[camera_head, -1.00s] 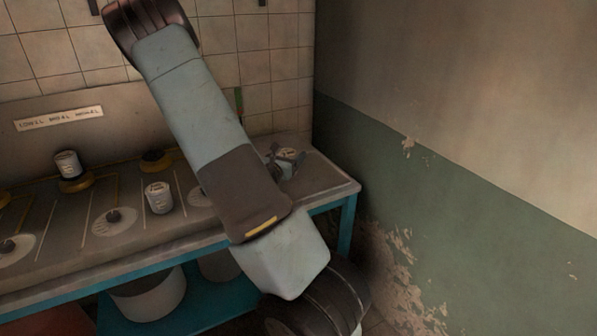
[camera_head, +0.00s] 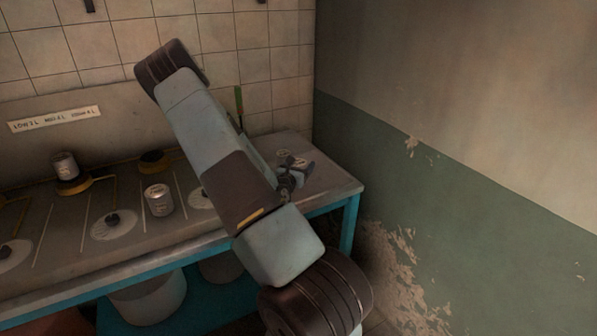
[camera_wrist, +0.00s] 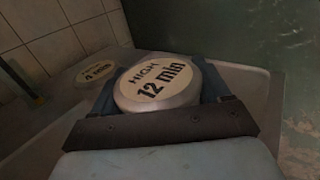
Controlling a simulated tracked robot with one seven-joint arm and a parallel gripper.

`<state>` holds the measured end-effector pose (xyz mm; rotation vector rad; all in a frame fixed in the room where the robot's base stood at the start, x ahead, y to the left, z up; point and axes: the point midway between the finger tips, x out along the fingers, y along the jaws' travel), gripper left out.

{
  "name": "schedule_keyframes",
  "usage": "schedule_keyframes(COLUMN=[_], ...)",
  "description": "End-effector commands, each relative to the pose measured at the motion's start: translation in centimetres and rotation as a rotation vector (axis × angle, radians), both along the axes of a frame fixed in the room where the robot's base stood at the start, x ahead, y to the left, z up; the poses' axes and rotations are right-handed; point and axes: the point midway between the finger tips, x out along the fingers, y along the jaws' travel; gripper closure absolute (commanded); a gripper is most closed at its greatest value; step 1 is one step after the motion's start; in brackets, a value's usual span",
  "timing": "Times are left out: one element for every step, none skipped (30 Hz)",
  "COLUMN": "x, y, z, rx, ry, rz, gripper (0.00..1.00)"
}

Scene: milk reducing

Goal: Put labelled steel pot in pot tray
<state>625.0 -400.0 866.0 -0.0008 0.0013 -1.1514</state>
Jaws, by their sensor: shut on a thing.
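A steel pot (camera_wrist: 158,84) with a pale lid label reading "HIGH 12 min" sits between my fingers in the wrist view. My gripper (camera_head: 295,172) is shut on it over the right end of the bench. A second pot (camera_wrist: 97,70), labelled "4 min", stands left of the held one, apart from it. Around them is a grey surface with a raised edge (camera_wrist: 245,68), which may be the pot tray. My gripper hides most of this spot in the head view, and I cannot tell whether the held pot touches the surface.
Two more labelled pots stand on the bench, one at the back left (camera_head: 64,166) on a yellow-rimmed burner and one mid-bench (camera_head: 158,200). Several burners and dark knobs (camera_head: 113,222) lie left. A tiled wall (camera_head: 270,60) is behind; a green-and-cream wall (camera_head: 420,180) closes the right.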

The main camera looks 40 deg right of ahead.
Motion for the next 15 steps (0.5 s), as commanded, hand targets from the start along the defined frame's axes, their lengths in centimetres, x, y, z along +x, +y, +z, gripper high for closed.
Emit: schedule_keyframes(x=[-0.1, -0.1, -0.2, -0.2, -0.2, -0.2, -0.2, -0.1, -0.1, -0.1, -0.1, -0.1, -0.1, -0.1, -0.1], y=[-0.1, -0.1, -0.1, -0.1, -0.1, -0.1, -0.1, -0.1, -0.1, -0.1, -0.1, -0.1, -0.1, -0.1, -0.1], z=[-0.7, -1.0, -1.5, -1.7, -1.9, -2.0, -2.1, -2.1, -2.1, -2.0, -2.0, -2.0, -2.0, -2.1, -2.1], rx=[-0.001, -0.001, -0.001, -0.001, -0.001, -0.001, -0.001, -0.001, -0.001, -0.001, -0.001, -0.001, -0.001, -0.001, -0.001], ry=[0.002, 0.002, 0.002, 0.002, 0.002, 0.001, 0.001, 0.000, 0.000, 0.000, 0.000, 0.000, 0.000, 0.000, 0.000], rz=[-0.001, -0.002, -0.003, -0.003, -0.003, -0.003, -0.003, -0.003, -0.003, -0.003, -0.003, -0.003, -0.003, -0.003, -0.003], gripper=[0.63, 0.63, 0.63, 0.63, 0.63, 0.63, 0.63, 0.63, 0.63, 0.63, 0.63, 0.63, 0.63, 0.63, 0.63])
